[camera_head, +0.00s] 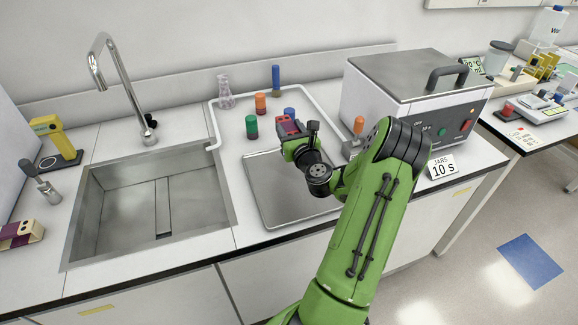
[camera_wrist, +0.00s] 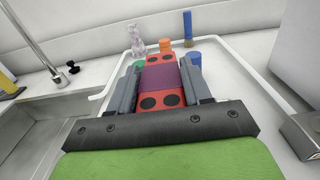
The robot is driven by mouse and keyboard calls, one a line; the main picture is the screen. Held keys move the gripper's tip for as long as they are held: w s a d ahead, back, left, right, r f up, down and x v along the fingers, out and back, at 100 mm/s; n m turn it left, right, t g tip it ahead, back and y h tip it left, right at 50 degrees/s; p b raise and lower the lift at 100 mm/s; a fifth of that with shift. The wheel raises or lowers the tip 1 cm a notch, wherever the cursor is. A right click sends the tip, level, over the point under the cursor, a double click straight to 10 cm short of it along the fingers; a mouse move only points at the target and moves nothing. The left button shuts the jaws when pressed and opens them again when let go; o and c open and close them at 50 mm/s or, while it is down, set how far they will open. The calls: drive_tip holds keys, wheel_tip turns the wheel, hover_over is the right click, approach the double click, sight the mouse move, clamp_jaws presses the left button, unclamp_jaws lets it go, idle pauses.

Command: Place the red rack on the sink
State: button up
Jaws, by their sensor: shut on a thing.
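My gripper (camera_head: 292,137) is shut on the red rack (camera_head: 287,125), a block with a purple middle band and dark round holes. In the wrist view the red rack (camera_wrist: 161,82) sits between the two grey fingers of my gripper (camera_wrist: 160,80). The rack is over the white tray area right of the sink; whether it touches the surface below, I cannot tell. The steel sink (camera_head: 120,205) is at left in the head view, with an empty basin. Its edge also shows at the left of the wrist view (camera_wrist: 45,117).
A chrome faucet (camera_head: 113,70) stands behind the sink. A steel-topped machine (camera_head: 415,90) is at right. A yellow device (camera_head: 55,138) stands left of the sink.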

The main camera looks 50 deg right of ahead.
wheel_tip(320, 180, down, 10)
drive_tip(key=b, duration=0.5)
drive_tip(key=shift+s+a, duration=0.1)
drive_tip(key=shift+s, duration=0.05)
drive_tip(key=shift+r, duration=0.15)
drive_tip(key=o, duration=1.1)
drive_tip(key=shift+c, duration=0.2)
